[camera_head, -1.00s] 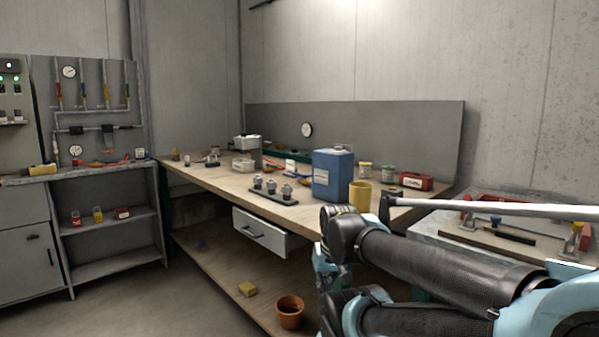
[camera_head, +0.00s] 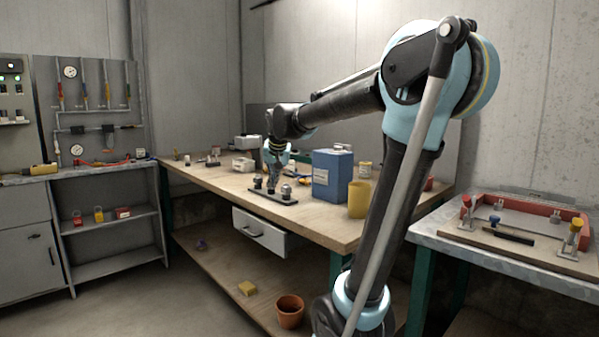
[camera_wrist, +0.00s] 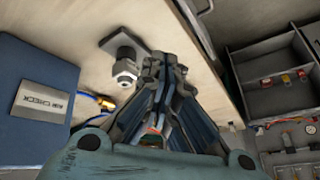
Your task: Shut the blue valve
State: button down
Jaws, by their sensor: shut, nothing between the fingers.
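My gripper (camera_head: 271,188) points down over the wooden workbench, at the middle of a dark plate (camera_head: 290,201) that carries a row of metal fittings. The wrist view also shows my gripper (camera_wrist: 165,65) with its fingers together, with one fitting (camera_wrist: 125,70) just left of them. The gripper hides the middle fitting; I cannot tell if it touches it. A small blue knob (camera_head: 494,223) stands on the right-hand table, far from my gripper. Coloured valves (camera_head: 84,95) sit on the pipe panel at the left; I cannot clearly tell a blue one there.
A blue canister (camera_head: 332,176) and a yellow cup (camera_head: 358,200) stand right of my gripper. The canister also shows in the wrist view (camera_wrist: 30,75). An open drawer (camera_head: 262,232) juts from the bench. The bench's front left is clear.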

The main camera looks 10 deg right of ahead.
jog(key=w+d+r+m+g+h, duration=0.15)
jog(key=w+r, duration=0.35)
jog(key=w, duration=0.7)
jog(key=m+g+h, duration=0.2)
jog(key=m+g, duration=0.1)
jog(key=m, duration=0.4)
send_over(300, 175)
jog(key=w+d, duration=0.1)
jog(key=w, duration=0.4)
jog(key=shift+w+d+f+h, duration=0.2)
jog(key=shift+d+f+h, duration=0.05)
jog(key=shift+d+f, duration=0.05)
jog(key=x, duration=0.9)
jog(key=shift+w+f, duration=0.1)
jog(key=shift+f, duration=0.05)
jog(key=shift+s+a+f, duration=0.15)
jog(key=shift+s+a, duration=0.2)
jog(key=shift+a, duration=0.2)
jog(key=shift+s+a+f, duration=0.15)
jog(key=shift+s+a, duration=0.25)
jog(key=shift+a, duration=0.15)
jog(key=shift+s+a, duration=0.35)
jog(key=shift+a, duration=0.15)
